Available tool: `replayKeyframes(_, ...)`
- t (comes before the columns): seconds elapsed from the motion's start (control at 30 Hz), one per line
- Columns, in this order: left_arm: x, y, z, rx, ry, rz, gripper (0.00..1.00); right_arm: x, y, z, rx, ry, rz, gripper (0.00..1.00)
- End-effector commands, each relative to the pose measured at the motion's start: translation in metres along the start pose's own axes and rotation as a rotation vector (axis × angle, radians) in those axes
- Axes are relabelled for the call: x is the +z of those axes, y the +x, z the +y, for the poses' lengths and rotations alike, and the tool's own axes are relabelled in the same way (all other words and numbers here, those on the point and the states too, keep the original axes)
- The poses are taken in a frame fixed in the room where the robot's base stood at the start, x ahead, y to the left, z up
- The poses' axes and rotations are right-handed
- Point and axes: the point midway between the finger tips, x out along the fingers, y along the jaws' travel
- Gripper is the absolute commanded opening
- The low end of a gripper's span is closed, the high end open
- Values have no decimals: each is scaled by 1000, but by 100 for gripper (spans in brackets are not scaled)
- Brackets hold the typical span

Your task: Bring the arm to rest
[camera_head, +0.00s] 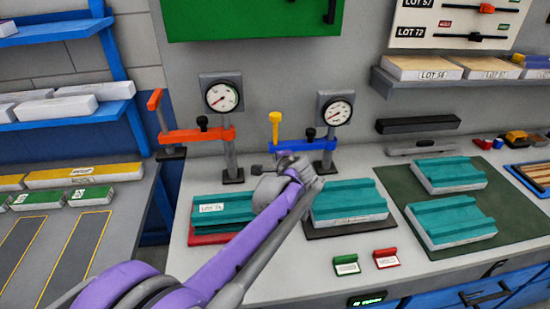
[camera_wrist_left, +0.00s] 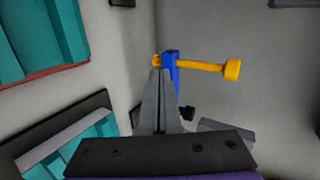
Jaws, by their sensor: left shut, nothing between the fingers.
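My left arm, purple and grey, reaches in from the lower left in the head view. Its gripper (camera_head: 288,160) is above the bench, in front of the blue clamp (camera_head: 300,146) with the yellow handle. In the left wrist view the fingers (camera_wrist_left: 158,75) are together, with nothing between them. The blue clamp (camera_wrist_left: 172,62) and its yellow handle (camera_wrist_left: 232,70) show just beyond the fingertips; whether they touch cannot be told. My right gripper is in neither view.
A teal block labelled LOT (camera_head: 210,208) lies left of my wrist, and another teal block (camera_head: 350,200) lies right. An orange clamp (camera_head: 195,135) and two gauges (camera_head: 222,96) stand behind. Two teal blocks lie on a green mat (camera_head: 400,190). Green and red tags (camera_head: 386,258) stand at the front.

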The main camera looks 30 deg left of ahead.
Motion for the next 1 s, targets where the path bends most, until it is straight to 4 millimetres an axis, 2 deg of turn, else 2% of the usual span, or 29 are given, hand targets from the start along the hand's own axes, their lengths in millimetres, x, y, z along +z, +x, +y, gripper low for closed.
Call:
replayKeyframes(0.03, 0, -11, 0, 0, 2, 2, 0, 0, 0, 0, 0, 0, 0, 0)
replayKeyframes(0.2, 2, -32, 0, 1, 0, 2, 0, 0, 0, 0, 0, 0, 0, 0)
replayKeyframes(0.5, 4, -40, 0, 1, -2, 0, 0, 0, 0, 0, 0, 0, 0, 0)
replayKeyframes(0.63, 10, -53, 13, 39, -54, 9, 0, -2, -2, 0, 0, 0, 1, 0)
replayKeyframes(0.77, 27, -90, 55, 162, -214, 30, 0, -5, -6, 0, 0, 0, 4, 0)
replayKeyframes(1.0, 62, -182, 179, 513, -605, 50, 0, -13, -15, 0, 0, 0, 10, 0)
